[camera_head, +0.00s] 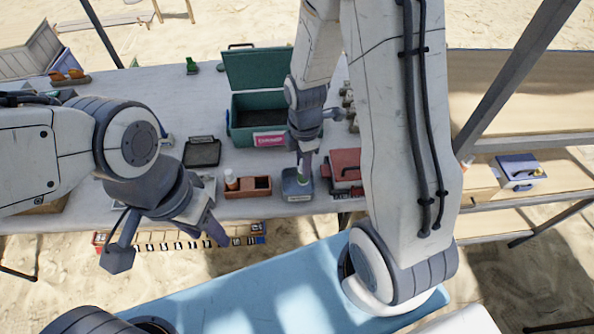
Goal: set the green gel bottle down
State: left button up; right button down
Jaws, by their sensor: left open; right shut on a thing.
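My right gripper (303,158) points down over a small grey-blue bin (297,194) with a label on its front. It is shut on the green gel bottle (299,172), of which only a small green and pale part shows between the fingers. The bottle is at the bin's opening; I cannot tell whether it touches the bottom. My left gripper (168,244) is open and empty, in front of the table's near edge at the left.
A brown divided tray (256,187) with a white bottle stands left of the bin. A red box (346,160) stands close on the right. Behind are an open green case (240,129) and a dark tray (202,152). My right arm hides part of the table.

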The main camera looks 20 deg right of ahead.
jog(key=shift+w+a+f, duration=0.15)
jog(key=shift+w+f, duration=0.1)
jog(key=shift+f, duration=0.6)
jog(key=shift+w+a+f, duration=0.2)
jog(key=shift+w+f, duration=0.05)
jog(key=shift+f, duration=0.6)
jog(key=shift+w+a+f, duration=0.15)
jog(key=shift+w+f, duration=0.1)
jog(key=shift+f, duration=0.6)
jog(key=shift+f, duration=0.1)
jog(key=shift+f, duration=0.15)
jog(key=c, duration=0.5)
grip_release()
jog(key=shift+c, duration=0.2)
jog(key=shift+r, duration=0.2)
